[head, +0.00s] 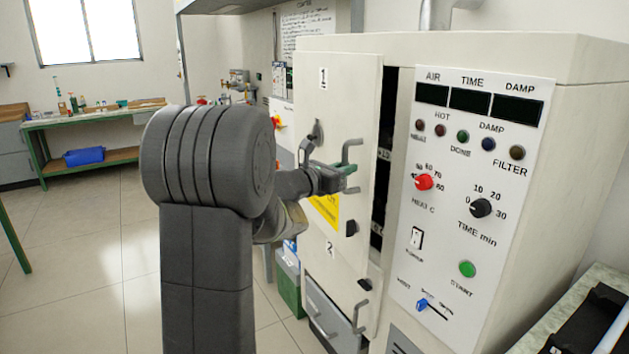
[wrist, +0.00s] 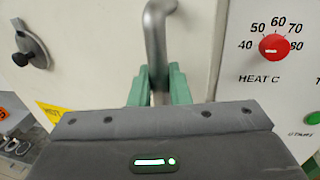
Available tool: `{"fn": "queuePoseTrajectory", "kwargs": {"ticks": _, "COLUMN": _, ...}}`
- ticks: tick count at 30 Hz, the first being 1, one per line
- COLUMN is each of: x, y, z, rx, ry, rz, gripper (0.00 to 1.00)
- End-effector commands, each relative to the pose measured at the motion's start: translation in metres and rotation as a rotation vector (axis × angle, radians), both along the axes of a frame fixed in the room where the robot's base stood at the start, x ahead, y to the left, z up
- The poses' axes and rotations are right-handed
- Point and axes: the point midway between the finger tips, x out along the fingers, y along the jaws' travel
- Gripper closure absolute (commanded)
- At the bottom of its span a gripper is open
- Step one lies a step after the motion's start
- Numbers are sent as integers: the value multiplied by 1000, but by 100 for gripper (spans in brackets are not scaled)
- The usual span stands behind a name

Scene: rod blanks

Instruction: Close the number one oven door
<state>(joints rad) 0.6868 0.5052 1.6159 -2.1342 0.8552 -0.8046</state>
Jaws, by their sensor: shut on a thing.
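The number one oven door (head: 352,85) is a cream panel marked "1" on the front of the oven. It stands ajar, with a dark gap between its right edge and the control panel. Its grey bar handle (head: 352,146) is near that edge. My gripper (head: 350,180) has its green fingers shut around the handle. In the wrist view the handle (wrist: 156,35) runs down between the two fingers (wrist: 160,88), which hide its lower part. The door (wrist: 95,40) fills much of that view.
The control panel (head: 462,250) with dials, lamps and a green button is right of the gap. A number two door (head: 335,275) is below. A green-framed bench (head: 100,118) stands far left, with open tiled floor before it.

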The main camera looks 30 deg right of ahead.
Motion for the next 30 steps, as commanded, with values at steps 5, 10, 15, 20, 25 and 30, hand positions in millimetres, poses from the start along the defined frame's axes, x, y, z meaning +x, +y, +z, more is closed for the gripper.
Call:
{"fn": "queuePoseTrajectory", "kwargs": {"ticks": 5, "x": -8, "y": -40, "z": -2, "rx": -1, "ry": -1, "rz": -4, "gripper": 100}}
{"fn": "queuePoseTrajectory", "kwargs": {"ticks": 10, "x": -10, "y": -62, "z": -1, "rx": -1, "ry": 0, "rz": -2, "gripper": 100}}
{"fn": "queuePoseTrajectory", "kwargs": {"ticks": 15, "x": -10, "y": -72, "z": 0, "rx": 0, "ry": 0, "rz": 0, "gripper": 100}}
{"fn": "queuePoseTrajectory", "kwargs": {"ticks": 20, "x": -11, "y": -75, "z": 1, "rx": -1, "ry": 0, "rz": -2, "gripper": 100}}
{"fn": "queuePoseTrajectory", "kwargs": {"ticks": 25, "x": -11, "y": -76, "z": 2, "rx": -3, "ry": -2, "rz": -2, "gripper": 100}}
{"fn": "queuePoseTrajectory", "kwargs": {"ticks": 30, "x": -11, "y": -76, "z": 2, "rx": -3, "ry": -3, "rz": -3, "gripper": 68}}
